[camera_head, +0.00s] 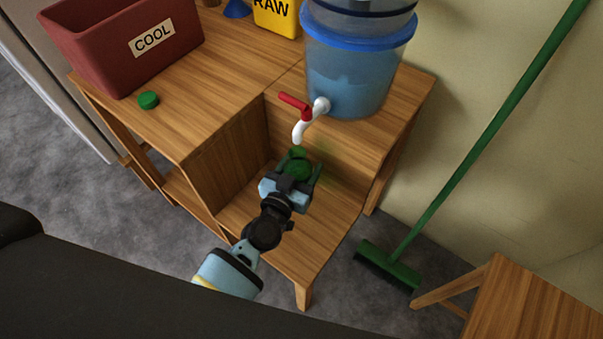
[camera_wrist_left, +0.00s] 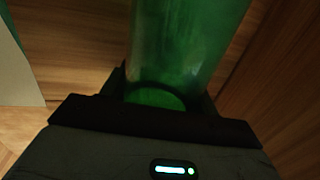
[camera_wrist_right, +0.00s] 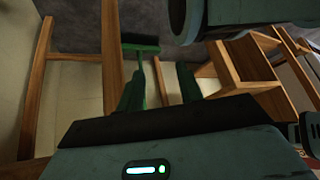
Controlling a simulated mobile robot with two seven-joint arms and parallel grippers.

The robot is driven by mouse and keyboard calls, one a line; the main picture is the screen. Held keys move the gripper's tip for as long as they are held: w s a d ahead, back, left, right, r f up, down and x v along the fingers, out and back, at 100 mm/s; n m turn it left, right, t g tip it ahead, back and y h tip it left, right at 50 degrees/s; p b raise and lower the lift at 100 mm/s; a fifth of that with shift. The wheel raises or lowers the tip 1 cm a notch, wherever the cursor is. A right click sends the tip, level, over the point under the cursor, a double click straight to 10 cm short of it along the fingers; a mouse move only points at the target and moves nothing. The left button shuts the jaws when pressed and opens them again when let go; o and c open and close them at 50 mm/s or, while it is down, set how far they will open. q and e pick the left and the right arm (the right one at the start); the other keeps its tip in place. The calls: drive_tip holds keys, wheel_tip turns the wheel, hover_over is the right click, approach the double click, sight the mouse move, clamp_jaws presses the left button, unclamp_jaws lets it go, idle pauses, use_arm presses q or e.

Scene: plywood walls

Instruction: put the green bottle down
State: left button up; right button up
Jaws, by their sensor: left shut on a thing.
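The green bottle (camera_head: 298,163) is under the white tap with the red handle (camera_head: 299,115), above the lower step of the wooden stand (camera_head: 318,240). I cannot tell whether its base touches the step. My left gripper (camera_head: 296,176) is shut on the bottle, which fills the space between its fingers in the left wrist view (camera_wrist_left: 185,50). My right gripper (camera_wrist_right: 160,92) shows only in the right wrist view. Its fingers are apart with nothing between them up close. A green cap (camera_head: 148,99) lies on the upper top, near the red bin.
A blue water dispenser (camera_head: 345,75) stands on the upper level. A red COOL bin (camera_head: 120,45) and a yellow RAW container (camera_head: 277,18) stand to its left. A green broom (camera_head: 450,185) leans on the wall at right, near a wooden stool (camera_head: 530,300).

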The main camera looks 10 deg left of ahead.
use_arm(q)
drive_tip(key=shift+w, duration=0.1)
wheel_tip(320, 180, down, 4)
drive_tip(key=b, duration=0.2)
drive_tip(key=shift+r+b, duration=0.25)
drive_tip(key=shift+b, duration=0.05)
drive_tip(key=shift+f, duration=0.1)
drive_tip(key=o, duration=1.1)
drive_tip(key=shift+c, duration=0.2)
